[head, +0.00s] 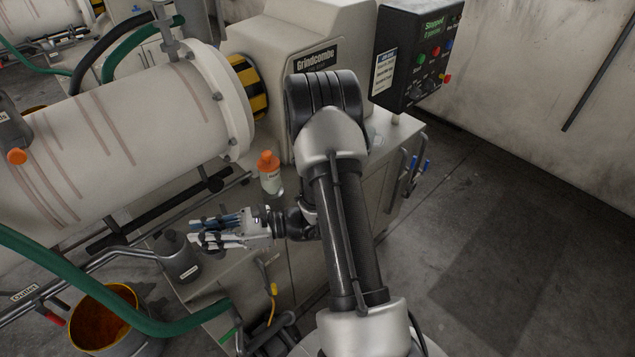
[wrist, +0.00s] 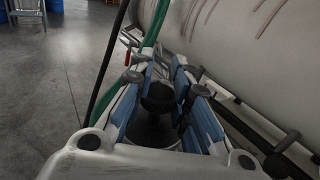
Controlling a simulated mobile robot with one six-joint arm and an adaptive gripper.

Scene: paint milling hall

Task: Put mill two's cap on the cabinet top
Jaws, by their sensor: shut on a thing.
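Mill two's cap, a dark grey cylinder with a knob on top (head: 180,262), carries a small light label. My gripper (head: 194,231) reaches left and is shut on the cap's knob. In the wrist view the dark knob (wrist: 158,98) sits between the blue-padded fingers (wrist: 157,72), with the wider dark cap body below it. The cabinet top (head: 232,200) is the beige surface under and behind my gripper. The cap appears upright at its left part; I cannot tell whether it touches the surface.
A clear bottle with an orange lid (head: 271,180) stands on the cabinet close behind my gripper. The large cream mill drum (head: 110,140) lies to the left. A green hose (head: 120,315) and an orange-filled bucket (head: 103,318) are front left. A control box (head: 418,55) is behind.

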